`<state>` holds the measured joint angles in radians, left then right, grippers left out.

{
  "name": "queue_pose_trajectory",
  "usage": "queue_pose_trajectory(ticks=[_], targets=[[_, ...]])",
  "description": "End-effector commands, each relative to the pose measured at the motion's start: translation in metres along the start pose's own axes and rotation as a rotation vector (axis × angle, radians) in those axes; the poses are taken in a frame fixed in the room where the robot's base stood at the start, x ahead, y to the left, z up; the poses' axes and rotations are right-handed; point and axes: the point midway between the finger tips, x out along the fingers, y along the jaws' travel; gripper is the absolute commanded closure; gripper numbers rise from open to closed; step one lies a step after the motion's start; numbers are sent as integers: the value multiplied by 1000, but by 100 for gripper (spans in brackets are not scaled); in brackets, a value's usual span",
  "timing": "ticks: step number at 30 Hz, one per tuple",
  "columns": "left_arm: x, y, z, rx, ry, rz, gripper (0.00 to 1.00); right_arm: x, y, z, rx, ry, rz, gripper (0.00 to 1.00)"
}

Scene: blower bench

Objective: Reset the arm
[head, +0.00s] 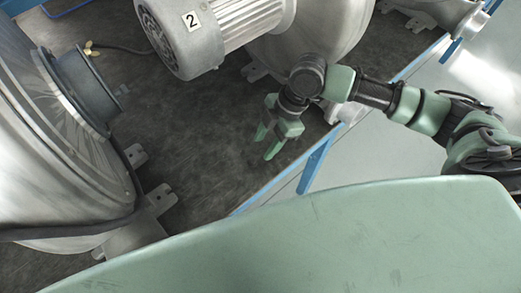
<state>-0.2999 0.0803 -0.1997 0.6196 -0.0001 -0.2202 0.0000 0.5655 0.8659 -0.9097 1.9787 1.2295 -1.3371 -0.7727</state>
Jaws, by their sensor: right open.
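My right arm comes in from the right edge of the head view. It reaches left over the front edge of the bench. Its gripper (267,147) is open and empty, with its green fingers apart. They point down to the left above the dark bench top. Nothing is between the fingers. My left arm and left gripper do not show.
The dark bench top (207,125) has a blue front edge. A large metal blower (50,150) stands at the left. A motor labelled 2 (175,40) sits on a blower housing (318,35) behind my right gripper. Another metal part (440,12) stands at the top right. Bench top between the blowers is clear.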

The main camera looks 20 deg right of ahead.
Motion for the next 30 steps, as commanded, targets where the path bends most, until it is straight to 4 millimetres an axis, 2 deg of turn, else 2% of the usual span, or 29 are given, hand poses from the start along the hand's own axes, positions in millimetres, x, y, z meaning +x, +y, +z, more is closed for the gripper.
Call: queue_pose_trajectory(ticks=[4,10,14,17,21,24,26,30], targets=[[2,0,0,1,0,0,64,-14,0,0,-1,-1,0,56],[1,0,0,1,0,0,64,-17,0,0,0,1,-1,56],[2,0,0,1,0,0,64,-8,-6,-8,8,8,4,56],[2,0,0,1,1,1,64,8,-16,-25,39,27,29,56],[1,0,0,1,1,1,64,30,-33,-55,182,73,113,56],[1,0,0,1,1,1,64,35,-42,-63,357,101,194,56],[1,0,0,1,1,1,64,36,-47,-60,482,108,243,56],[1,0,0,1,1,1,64,33,-63,-36,757,92,335,56]])
